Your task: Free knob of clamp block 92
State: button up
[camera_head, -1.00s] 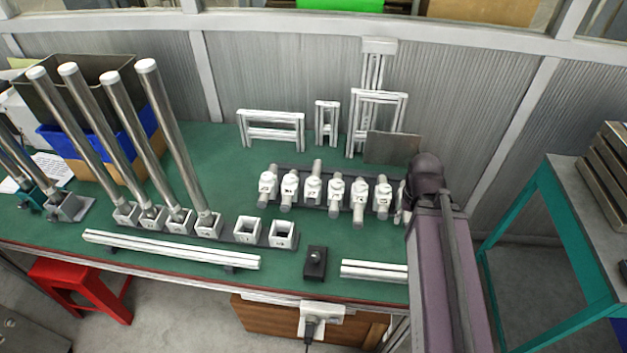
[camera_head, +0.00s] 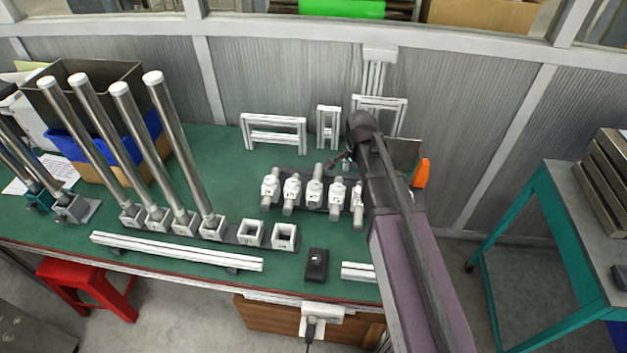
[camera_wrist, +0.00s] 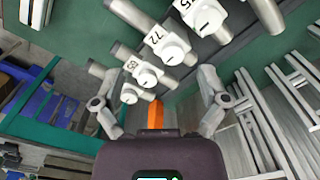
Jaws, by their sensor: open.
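A row of white clamp blocks on short grey rods stands on a dark rail (camera_head: 298,174) on the green bench. In the wrist view one block (camera_wrist: 170,46) seems to read 72, and a smaller one (camera_wrist: 143,73) seems to read 63 or 83. The upper block (camera_wrist: 208,18) and the lowest block (camera_wrist: 130,96) are hard to read, and I cannot tell which is 92. Each white knob shows a dark slot mark. My gripper (camera_head: 343,158) is open above the row's right part; in the wrist view its fingers (camera_wrist: 157,80) are spread and empty. My arm hides the rail's right end.
White frames (camera_head: 273,131) stand behind the row, with a grey plate (camera_head: 404,150) beside them. An orange object (camera_head: 421,173) shows right of my arm. Tall metal tubes (camera_head: 180,140) rise at left. A black box (camera_head: 316,264) lies in front.

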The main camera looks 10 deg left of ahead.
aim_at(313, 184)
jog(key=w+a+r+m+p, duration=0.1)
jog(key=w+a+m, duration=0.1)
jog(key=a, duration=0.4)
jog(key=w+a+r+m+p, duration=0.1)
jog(key=w+a+m, duration=0.2)
jog(key=a, duration=0.3)
jog(key=shift+w+a+r+m, duration=0.2)
jog(key=shift+a+m, duration=0.2)
jog(key=shift+m, duration=0.2)
jog(key=shift+f, duration=0.1)
notch_tip(313, 184, down, 14)
jog(key=b, duration=1.3)
jog(key=shift+r+b, duration=0.2)
jog(key=shift+b, duration=0.2)
jog(key=c, duration=1.1)
